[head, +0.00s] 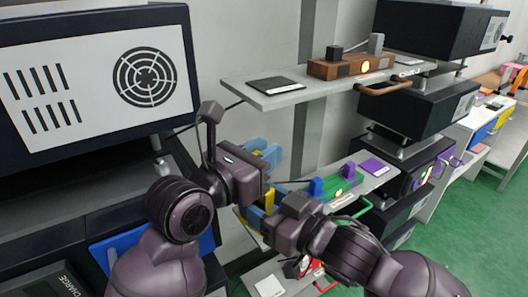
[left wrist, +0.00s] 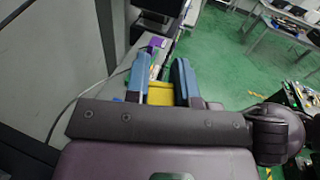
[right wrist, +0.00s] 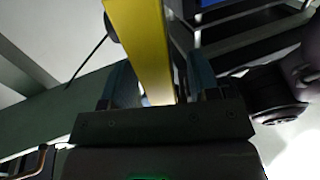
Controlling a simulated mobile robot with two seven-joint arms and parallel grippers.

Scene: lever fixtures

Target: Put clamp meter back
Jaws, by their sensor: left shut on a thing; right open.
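A yellow item (head: 268,201), which seems to be the clamp meter, is held in the air in front of the shelves. Most of it is hidden by my grippers. My left gripper (head: 268,156) is shut on it, and the yellow body (left wrist: 160,94) shows between its blue fingers in the left wrist view. My right gripper (head: 256,216) is close below. In the right wrist view the long yellow body (right wrist: 142,45) stands between the open blue fingers (right wrist: 155,90). I cannot tell whether these fingers touch it.
An upper shelf (head: 240,88) carries a black pad (head: 276,85) and a brown fixture (head: 345,67). A green fixture (head: 343,186) and a purple pad (head: 375,167) are lower right. A dark cabinet with a vented front (head: 95,80) stands left. Green floor (head: 475,215) is open at right.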

